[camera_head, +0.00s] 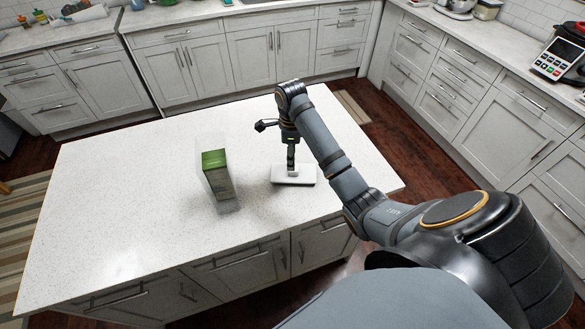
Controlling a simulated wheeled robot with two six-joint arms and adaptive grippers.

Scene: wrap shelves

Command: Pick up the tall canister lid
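A flat, white rectangular piece, which looks like the canister lid (308,175), lies on the island counter. A small pale block stands up from its middle. My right gripper (292,169) points straight down over this middle, at or very close to the block. The fingers are too small to tell whether they are open or shut, or whether they touch it. To the left stands a tall canister that looks clear and open, its faint walls showing around a green-topped box (216,176). My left gripper is not in view.
The white speckled island counter (130,190) is mostly bare, with wide free room left of the canister. The lid lies near the counter's front right part. Cabinets with countertops (225,50) line the back and right. A red-and-black appliance (562,55) stands far right.

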